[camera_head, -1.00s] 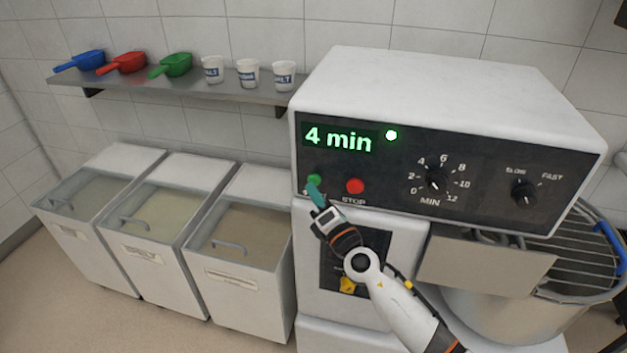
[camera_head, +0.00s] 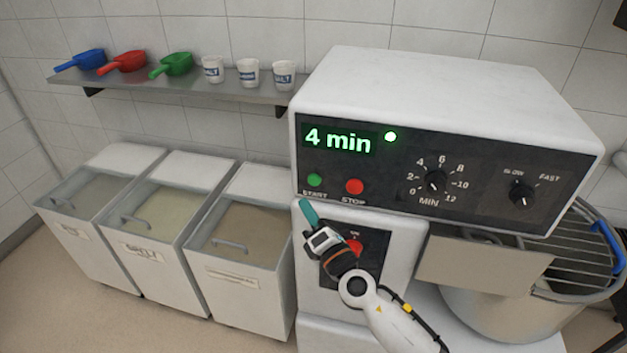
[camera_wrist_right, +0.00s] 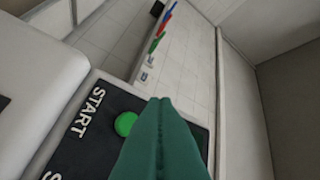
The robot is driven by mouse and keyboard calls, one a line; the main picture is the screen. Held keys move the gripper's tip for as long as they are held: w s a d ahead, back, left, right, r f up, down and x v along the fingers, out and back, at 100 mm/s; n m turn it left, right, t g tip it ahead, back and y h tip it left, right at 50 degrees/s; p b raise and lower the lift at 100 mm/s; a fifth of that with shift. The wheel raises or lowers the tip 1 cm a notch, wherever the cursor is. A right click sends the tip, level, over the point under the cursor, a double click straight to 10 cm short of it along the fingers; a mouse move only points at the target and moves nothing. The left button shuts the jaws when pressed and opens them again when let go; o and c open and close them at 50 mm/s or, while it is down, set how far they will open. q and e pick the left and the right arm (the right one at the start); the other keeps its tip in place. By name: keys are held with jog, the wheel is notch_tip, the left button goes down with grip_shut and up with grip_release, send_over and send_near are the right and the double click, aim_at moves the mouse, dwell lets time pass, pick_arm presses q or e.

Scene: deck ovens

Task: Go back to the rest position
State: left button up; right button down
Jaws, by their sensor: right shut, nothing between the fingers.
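My right gripper (camera_head: 308,212) is shut and empty, its teal fingertips just below the mixer's control panel (camera_head: 400,190). The green START button (camera_head: 314,180) lies a little above the fingertips, with a clear gap. In the right wrist view the shut teal fingers (camera_wrist_right: 161,105) point past the same green button (camera_wrist_right: 125,124). The red STOP button (camera_head: 354,187) is right of the green one. The panel's display reads "4 min" (camera_head: 338,140) with a lit lamp (camera_head: 391,136) beside it. My left gripper is not in view.
The mixer's bowl (camera_head: 520,310) with a wire guard stands at the right. Three lidded bins (camera_head: 245,270) stand on the floor to the left. A wall shelf (camera_head: 190,90) holds three scoops and three white cups. A red switch (camera_head: 354,246) sits partly behind my right wrist.

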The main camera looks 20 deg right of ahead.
dwell(0.6)
jog(key=s+d+f+m+g+h, duration=0.1)
jog(key=s+d+f+m+g, duration=0.2)
jog(key=f, duration=0.9)
jog(key=s+d+f+m+g+h, duration=0.1)
jog(key=s+f+m+g, duration=0.3)
jog(key=f, duration=0.8)
jog(key=s+d+f+m+g+h, duration=0.2)
jog(key=s+f+m, duration=0.25)
jog(key=f, duration=0.65)
jog(key=s+d+f+m+g, duration=0.1)
jog(key=s+f+m+g, duration=0.55)
jog(key=s+f, duration=1.1)
jog(key=s+f+m+g, duration=0.2)
jog(key=s+m, duration=0.1)
jog(key=s, duration=0.7)
jog(key=s+f+m+g, duration=0.1)
jog(key=s+f+m, duration=0.1)
jog(key=s, duration=0.8)
jog(key=shift+a+f+m+g, duration=0.25)
jog(key=shift+a+m+g, duration=0.1)
jog(key=shift+m, duration=0.15)
jog(key=shift+w+d, duration=0.1)
